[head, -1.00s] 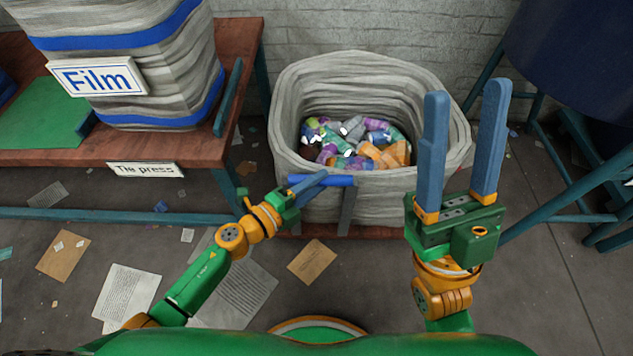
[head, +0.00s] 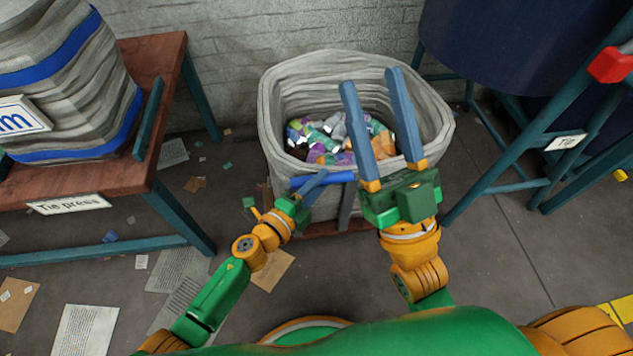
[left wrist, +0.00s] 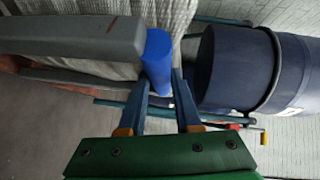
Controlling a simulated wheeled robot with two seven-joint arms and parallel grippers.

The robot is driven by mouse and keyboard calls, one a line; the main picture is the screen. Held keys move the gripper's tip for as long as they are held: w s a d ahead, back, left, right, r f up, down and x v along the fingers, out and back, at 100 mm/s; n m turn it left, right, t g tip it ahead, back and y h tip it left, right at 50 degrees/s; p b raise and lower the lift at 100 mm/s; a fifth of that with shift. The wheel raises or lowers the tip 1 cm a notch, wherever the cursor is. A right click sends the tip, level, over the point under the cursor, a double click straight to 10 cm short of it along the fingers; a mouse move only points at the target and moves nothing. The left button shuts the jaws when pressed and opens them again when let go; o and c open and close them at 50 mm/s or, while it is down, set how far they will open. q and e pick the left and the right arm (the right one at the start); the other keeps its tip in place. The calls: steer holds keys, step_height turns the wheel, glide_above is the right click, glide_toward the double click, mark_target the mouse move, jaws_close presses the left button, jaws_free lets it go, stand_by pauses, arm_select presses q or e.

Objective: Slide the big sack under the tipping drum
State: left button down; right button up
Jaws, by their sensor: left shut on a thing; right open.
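The big sack (head: 272,120) is grey-white and open at the top, with colourful crushed cans and bottles (head: 328,137) inside. A blue handle bar (head: 338,177) runs across its front and also shows in the left wrist view (left wrist: 157,60). My left gripper (head: 312,184) is shut on this blue handle. My right gripper (head: 374,80) is open and empty, its two blue fingers pointing up in front of the sack's mouth. The dark blue tipping drum (head: 500,45) is at the upper right on a teal frame, apart from the sack; the left wrist view also shows a dark blue drum (left wrist: 225,70).
A wooden press table (head: 120,175) labelled "Tie press" stands at the left with a strapped grey bale (head: 70,70). Teal frame legs (head: 510,150) with a "Tie" tag (head: 566,141) and a red part (head: 612,65) stand at the right. Papers litter the floor; floor right of the sack is mostly clear.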

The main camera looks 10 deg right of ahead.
arm_select(q)
steer(key=c, duration=0.6)
jaws_free()
steer(key=shift+a, duration=0.1)
arm_select(e)
steer(key=shift+a, duration=0.1)
arm_select(q)
steer(key=p+v, duration=0.2)
steer(key=v, duration=0.5)
arm_select(e)
steer(key=w+f+g+h, duration=0.2)
steer(key=w+f+g, duration=0.1)
steer(key=f, duration=0.4)
steer(key=w+f+m+g+h, duration=0.1)
steer(key=w+f+g+h, duration=0.2)
steer(key=f+g, duration=0.2)
steer(key=shift+w+d+f, duration=0.25)
steer(key=shift+d+f, duration=0.1)
steer(key=shift+f, duration=0.55)
